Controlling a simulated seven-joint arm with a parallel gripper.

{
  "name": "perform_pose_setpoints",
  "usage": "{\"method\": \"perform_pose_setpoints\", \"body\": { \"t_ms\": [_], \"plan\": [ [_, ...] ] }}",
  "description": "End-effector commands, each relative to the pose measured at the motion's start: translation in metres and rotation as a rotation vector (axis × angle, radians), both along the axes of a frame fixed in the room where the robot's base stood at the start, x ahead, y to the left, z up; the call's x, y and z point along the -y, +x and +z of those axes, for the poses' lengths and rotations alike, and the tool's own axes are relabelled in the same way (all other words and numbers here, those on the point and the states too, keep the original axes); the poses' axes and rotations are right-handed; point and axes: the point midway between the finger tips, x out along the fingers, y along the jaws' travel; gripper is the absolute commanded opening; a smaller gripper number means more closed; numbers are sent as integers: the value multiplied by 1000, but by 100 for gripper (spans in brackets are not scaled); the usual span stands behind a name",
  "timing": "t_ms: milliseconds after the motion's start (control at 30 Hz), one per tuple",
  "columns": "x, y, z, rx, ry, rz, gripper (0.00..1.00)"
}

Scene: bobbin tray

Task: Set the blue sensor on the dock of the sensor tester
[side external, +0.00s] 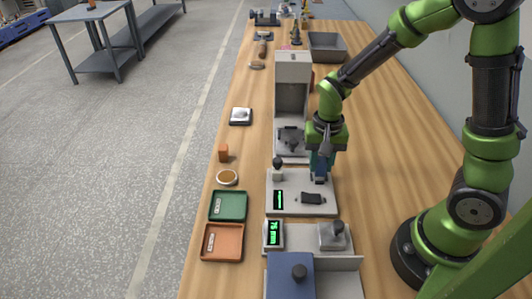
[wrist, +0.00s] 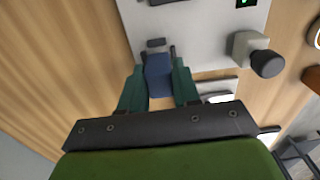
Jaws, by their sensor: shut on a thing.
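My gripper (side external: 320,172) is shut on the blue sensor (wrist: 158,75), which sits between its two teal fingers in the wrist view. In the side view the sensor is a small dark blue shape (side external: 320,180), mostly covered by the gripper. The sensor tester looks to be the pale plate (side external: 300,207) with a green display and a dark piece on top. My gripper is at its far right corner. In the wrist view small dark parts, perhaps the dock, stand on the plate (wrist: 205,30) just ahead of the sensor. I cannot tell whether the sensor touches the plate.
A grey post with a dark knob (wrist: 258,55) stands on the plate beside the gripper. A tall grey device (side external: 292,70) rises behind. A green tray (side external: 243,216) and an orange tray (side external: 222,259) lie to the left. A blue box (side external: 290,285) is in front. The table's right side is clear.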

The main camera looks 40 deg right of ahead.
Motion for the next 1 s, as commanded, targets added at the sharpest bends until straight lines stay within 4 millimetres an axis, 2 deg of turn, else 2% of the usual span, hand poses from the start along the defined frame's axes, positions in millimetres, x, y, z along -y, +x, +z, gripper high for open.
{"method": "perform_pose_setpoints", "body": {
  "t_ms": [500, 967, 1000],
  "plan": [
    [0, 0, -16, -1, 0, 0, 2],
    [0, 0, -16, 0, 0, 0, 2],
    [0, 0, -16, 0, 0, 0, 33]
  ]
}}
